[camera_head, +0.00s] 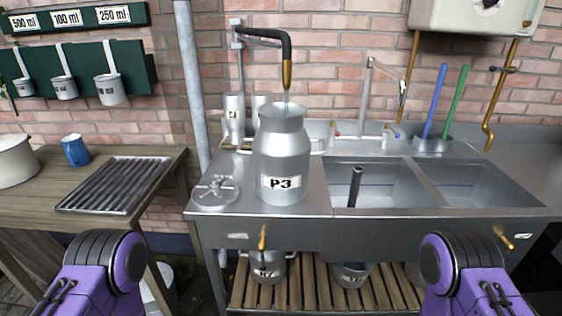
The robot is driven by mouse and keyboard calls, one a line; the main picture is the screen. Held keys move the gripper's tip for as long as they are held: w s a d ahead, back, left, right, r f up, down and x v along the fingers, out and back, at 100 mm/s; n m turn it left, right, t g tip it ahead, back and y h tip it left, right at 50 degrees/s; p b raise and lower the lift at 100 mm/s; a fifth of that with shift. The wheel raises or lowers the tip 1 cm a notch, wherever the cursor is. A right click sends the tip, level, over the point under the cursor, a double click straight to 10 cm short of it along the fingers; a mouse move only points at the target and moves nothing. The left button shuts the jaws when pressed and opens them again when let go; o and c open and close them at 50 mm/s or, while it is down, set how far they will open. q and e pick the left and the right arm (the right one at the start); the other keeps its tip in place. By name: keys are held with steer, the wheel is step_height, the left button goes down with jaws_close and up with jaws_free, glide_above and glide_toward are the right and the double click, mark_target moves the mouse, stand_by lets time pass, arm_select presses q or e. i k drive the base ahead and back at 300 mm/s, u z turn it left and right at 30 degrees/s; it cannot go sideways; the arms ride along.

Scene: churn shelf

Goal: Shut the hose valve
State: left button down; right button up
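A black hose (277,36) with a brass nozzle (287,74) hangs from a grey wall pipe. A thin stream of water (286,98) runs from it into the open mouth of the metal churn labelled P3 (282,160), upright on the steel counter. A brass lever (262,238) on the counter's front, below the churn, points roughly up and down; it may be the hose valve, but I cannot tell for sure. Purple links of my two arms show at the bottom left and right. Both grippers are out of view.
A round metal lid (215,192) lies left of the churn. Sink basins (378,185) are to its right, one with a dark upright pipe (355,186). Another brass lever (505,238) is on the right front. Churns stand on the slatted shelf (315,290). A wooden table (40,218) is at left.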

mark_target(262, 247)
steer(key=z, duration=1.55)
steer(key=k, duration=0.7)
steer(key=u, duration=1)
steer(key=i, duration=0.5)
steer(key=z, duration=0.05)
